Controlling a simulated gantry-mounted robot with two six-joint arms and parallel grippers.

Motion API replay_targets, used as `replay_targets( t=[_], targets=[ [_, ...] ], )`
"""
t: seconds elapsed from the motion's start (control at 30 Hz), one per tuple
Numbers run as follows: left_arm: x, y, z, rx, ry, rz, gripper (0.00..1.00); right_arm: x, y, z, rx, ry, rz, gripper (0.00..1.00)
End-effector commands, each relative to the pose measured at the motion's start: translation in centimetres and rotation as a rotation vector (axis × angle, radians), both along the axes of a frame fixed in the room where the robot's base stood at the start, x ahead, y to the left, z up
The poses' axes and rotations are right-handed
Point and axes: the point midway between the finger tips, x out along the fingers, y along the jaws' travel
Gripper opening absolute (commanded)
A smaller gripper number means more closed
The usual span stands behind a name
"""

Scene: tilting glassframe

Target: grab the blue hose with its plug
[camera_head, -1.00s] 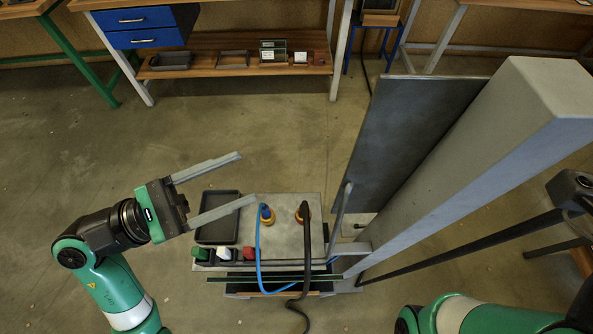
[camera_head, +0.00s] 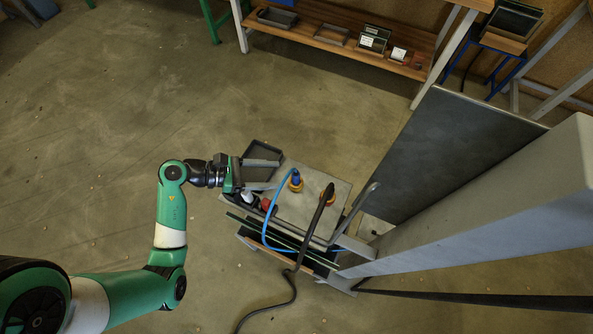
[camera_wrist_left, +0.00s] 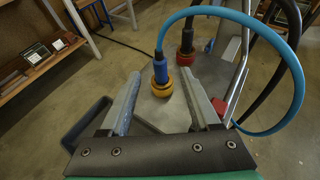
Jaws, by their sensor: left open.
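The blue hose (camera_head: 265,226) ends in a blue plug (camera_head: 296,176) that stands upright in a yellow-orange socket (camera_head: 296,186) on a grey cart top. In the left wrist view the hose (camera_wrist_left: 297,75) arches away to the right from the plug (camera_wrist_left: 160,70), above its yellow socket (camera_wrist_left: 162,89). My left gripper (camera_head: 279,175) is open and empty, left of the plug and pointing at it. In the left wrist view the plug shows between the two open fingers (camera_wrist_left: 160,76), apart from both. My right gripper is not in view.
A black hose (camera_head: 316,222) with its own socket stands right of the blue one. A dark tray (camera_head: 262,151) lies at the cart's left. A large dark panel (camera_head: 455,160) and a grey post (camera_head: 520,205) stand to the right. Open floor lies left.

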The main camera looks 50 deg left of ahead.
Motion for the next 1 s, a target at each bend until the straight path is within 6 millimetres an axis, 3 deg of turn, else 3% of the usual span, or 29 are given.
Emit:
replay_targets(
  t=[0.1, 0.33, 0.6, 0.87, 1.0],
  targets=[
    [1.4, -0.9, -0.9, 0.001, 0.0, -0.004, 0.63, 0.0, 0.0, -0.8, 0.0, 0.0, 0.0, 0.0],
    [2.2, -1.3, -1.2, 0.0, -0.001, -0.002, 0.63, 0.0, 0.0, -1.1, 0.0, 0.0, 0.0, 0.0],
    [5.6, -3.2, -3.0, 0.001, -0.002, -0.004, 0.63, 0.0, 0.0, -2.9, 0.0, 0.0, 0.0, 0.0],
    [6.0, -3.3, -2.9, 0.0, -0.001, 0.0, 0.63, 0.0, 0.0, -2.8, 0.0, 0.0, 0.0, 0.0],
    [6.0, -3.3, -2.9, 0.0, -0.001, 0.0, 0.4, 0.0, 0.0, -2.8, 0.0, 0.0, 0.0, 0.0]
  ],
)
